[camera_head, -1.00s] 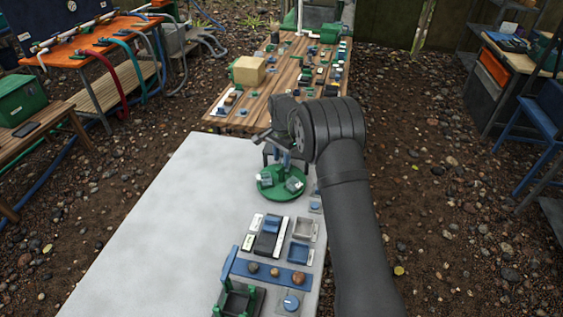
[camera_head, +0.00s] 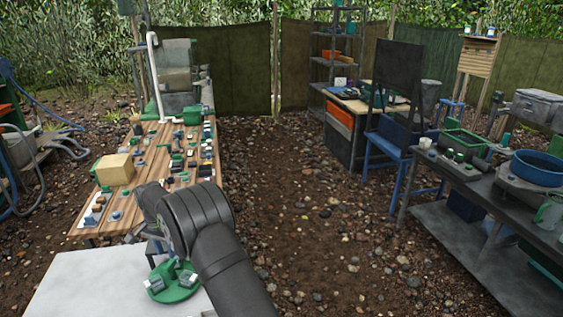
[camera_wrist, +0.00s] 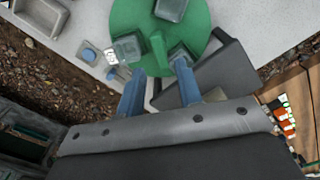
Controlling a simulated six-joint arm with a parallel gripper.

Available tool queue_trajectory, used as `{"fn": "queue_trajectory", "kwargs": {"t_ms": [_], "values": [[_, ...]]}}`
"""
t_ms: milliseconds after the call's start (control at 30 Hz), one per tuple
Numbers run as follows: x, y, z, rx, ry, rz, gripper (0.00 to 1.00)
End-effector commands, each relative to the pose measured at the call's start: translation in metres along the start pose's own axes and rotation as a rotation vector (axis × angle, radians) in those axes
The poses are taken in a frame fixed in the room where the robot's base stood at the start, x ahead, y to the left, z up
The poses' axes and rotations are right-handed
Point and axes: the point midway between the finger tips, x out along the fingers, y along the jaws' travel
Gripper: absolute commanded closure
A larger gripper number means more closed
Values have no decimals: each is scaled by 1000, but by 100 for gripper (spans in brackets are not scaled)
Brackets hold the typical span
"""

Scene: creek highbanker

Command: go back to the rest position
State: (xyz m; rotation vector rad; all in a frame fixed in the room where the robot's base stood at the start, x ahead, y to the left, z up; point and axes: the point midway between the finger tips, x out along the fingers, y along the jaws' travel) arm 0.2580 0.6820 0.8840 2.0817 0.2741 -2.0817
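My gripper shows in the wrist view (camera_wrist: 158,72) with its two blue fingers apart and a gap between them. A round green turntable-like disc (camera_wrist: 196,38) lies just beyond the fingertips. It has a green upright rib and grey-green blocks on top. The rib stands in line with the gap, and I cannot tell whether the fingers touch anything. In the head view the disc (camera_head: 188,292) sits on the pale table (camera_head: 75,285), close to my wrist. My arm hides the fingertips there.
A wooden table (camera_head: 142,150) with many small parts and a tan block (camera_head: 115,169) stands beyond the pale table. Bare stony ground (camera_head: 300,220) lies between.

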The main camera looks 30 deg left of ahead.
Motion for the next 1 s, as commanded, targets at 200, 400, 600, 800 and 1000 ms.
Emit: {"fn": "queue_trajectory", "kwargs": {"t_ms": [200,400,600,800,1000], "values": [[41,0,0,0,-2,2,67],[53,0,0,-76,1,-1,67],[53,0,0,-148,0,0,67],[52,0,0,-163,0,0,67],[52,0,0,-161,0,0,67]]}}
